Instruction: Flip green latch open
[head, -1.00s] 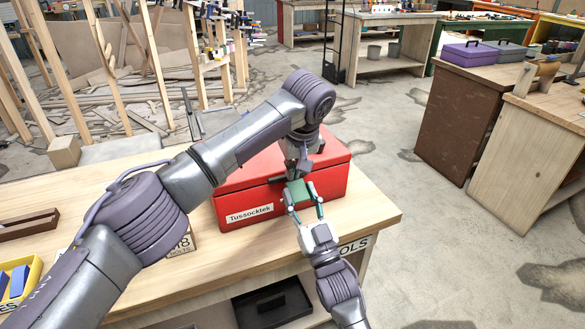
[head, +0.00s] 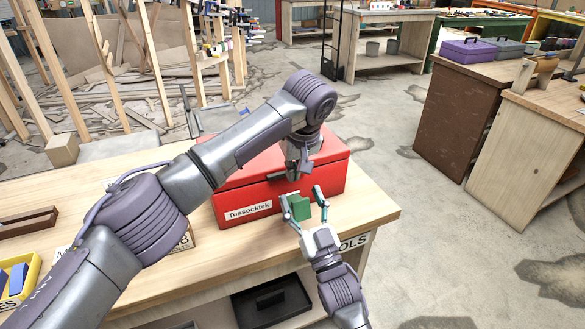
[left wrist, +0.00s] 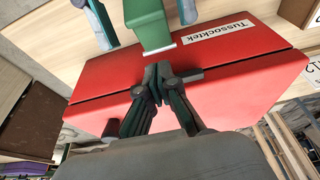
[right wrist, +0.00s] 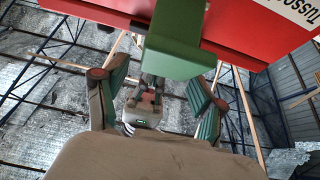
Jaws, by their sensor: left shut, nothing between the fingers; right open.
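The red toolbox (head: 325,181), labelled "Tussocktek", sits on the wooden bench with its lid down. Its green latch (head: 299,207) is on the front face and appears to hang below the lid seam, standing out from the box; it also shows in the left wrist view (left wrist: 150,24) and in the right wrist view (right wrist: 172,52). My right gripper (head: 302,196) is open, with a finger on either side of the latch; contact cannot be told. My left gripper (left wrist: 156,74) is shut and empty at the lid's front edge, close to the latch.
The bench top (head: 375,206) is clear right of the toolbox. A yellow bin (head: 20,280) and a brown wooden tray (head: 28,222) lie at the left. A black tray (head: 270,305) is on the shelf below.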

